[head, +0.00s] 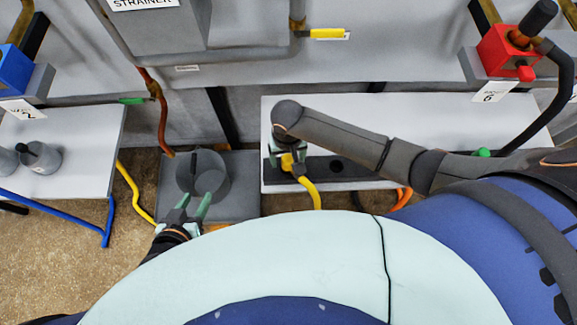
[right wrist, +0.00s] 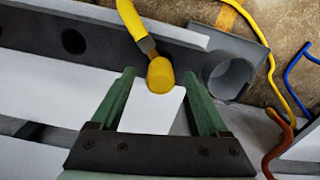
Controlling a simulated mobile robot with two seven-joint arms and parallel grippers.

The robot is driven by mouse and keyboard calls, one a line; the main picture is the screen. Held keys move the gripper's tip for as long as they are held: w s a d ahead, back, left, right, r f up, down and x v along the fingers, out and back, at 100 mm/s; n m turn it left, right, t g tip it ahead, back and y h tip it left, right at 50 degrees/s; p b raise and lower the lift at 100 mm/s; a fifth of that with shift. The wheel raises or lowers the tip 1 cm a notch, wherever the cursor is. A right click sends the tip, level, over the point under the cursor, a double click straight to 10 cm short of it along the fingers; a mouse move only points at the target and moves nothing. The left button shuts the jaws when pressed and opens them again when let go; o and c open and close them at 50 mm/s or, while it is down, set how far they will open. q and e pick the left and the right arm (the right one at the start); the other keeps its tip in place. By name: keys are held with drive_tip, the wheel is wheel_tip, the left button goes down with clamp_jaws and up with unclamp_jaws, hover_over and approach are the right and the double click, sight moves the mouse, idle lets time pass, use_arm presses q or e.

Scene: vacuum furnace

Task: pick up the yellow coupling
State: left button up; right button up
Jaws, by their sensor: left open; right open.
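The yellow coupling (head: 287,162) is at the end of a yellow hose (head: 311,190), by a dark rail (head: 352,171) at the front of the white bench. In the right wrist view the rounded yellow coupling (right wrist: 160,76) shows between the fingertips of my open right gripper (right wrist: 159,78), with a visible gap to each finger. In the head view my right gripper (head: 288,158) is above the coupling and partly hides it. My left gripper (head: 195,205) is open and empty, in front of a grey cylindrical pot (head: 212,181).
The pot stands on a grey base (head: 170,205) left of the bench (head: 410,115). A side table (head: 85,150) with blue tubing is at left. A red box (head: 505,55) with a black hose is at upper right. Orange pipe (head: 163,120) runs down behind the pot.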

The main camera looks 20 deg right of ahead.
drive_tip(key=shift+f, duration=0.55)
clamp_jaws()
drive_tip(key=shift+r, duration=0.1)
